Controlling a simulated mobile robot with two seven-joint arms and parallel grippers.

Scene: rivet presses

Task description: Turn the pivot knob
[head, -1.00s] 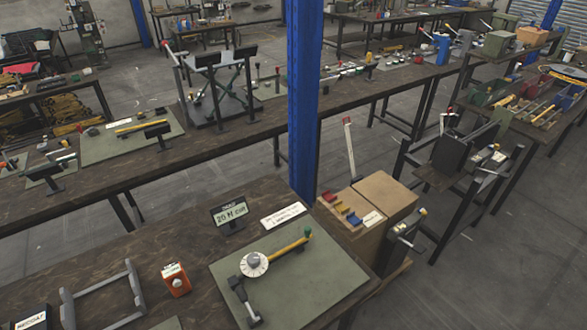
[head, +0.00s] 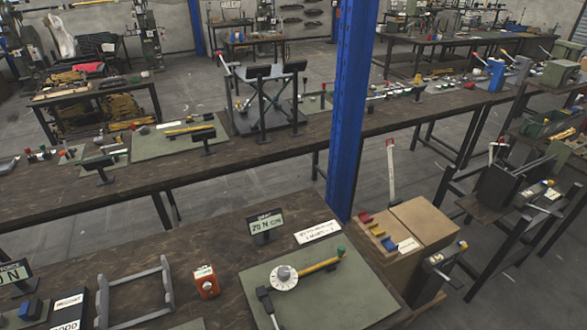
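A white round dial (head: 284,278) with marks around its rim and a grey centre lies on the green mat (head: 350,285) on the near bench. It looks like the pivot knob, though no label names it. A yellow bar (head: 319,265) with a green end cap (head: 341,251) runs from the dial up to the right.
A small display (head: 265,226) and a white label (head: 317,231) stand behind the mat. An orange box (head: 206,282) and a grey frame (head: 136,292) are to its left. A blue post (head: 348,120) rises behind the bench. Cardboard boxes (head: 425,222) stand to the right.

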